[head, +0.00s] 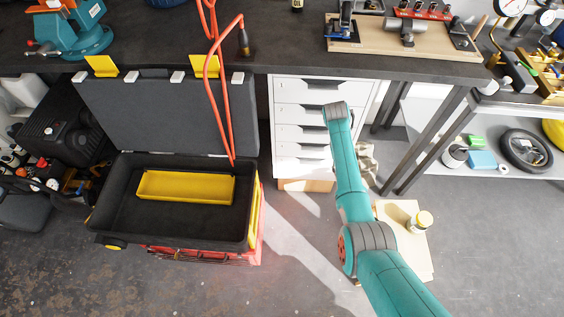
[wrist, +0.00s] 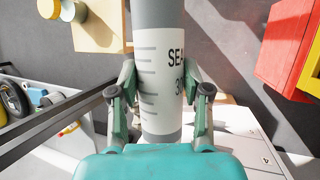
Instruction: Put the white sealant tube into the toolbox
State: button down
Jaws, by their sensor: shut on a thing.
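The white sealant tube (wrist: 158,88) shows large in the wrist view, with a white label, grey bands and part of some dark lettering. My gripper (wrist: 160,105) is shut on it, with one finger on each side of the tube. The tube's ends run out of clear view. In the head view my teal arm reaches toward the white drawers, and the gripper and tube are hidden behind it. The toolbox (head: 105,215) stands open on the left, black inside, with its lid raised. A yellow tray (head: 185,187) sits inside it.
A white drawer unit (head: 290,125) stands under the dark workbench (head: 260,55). An orange cable hangs down to the toolbox's back edge. Bare floor lies between toolbox and board.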

aim_at(176, 221)
jog(key=j+u, duration=0.1)
jog(key=u, duration=1.3)
jog(key=i+u, duration=0.35)
jog(key=i, duration=0.3)
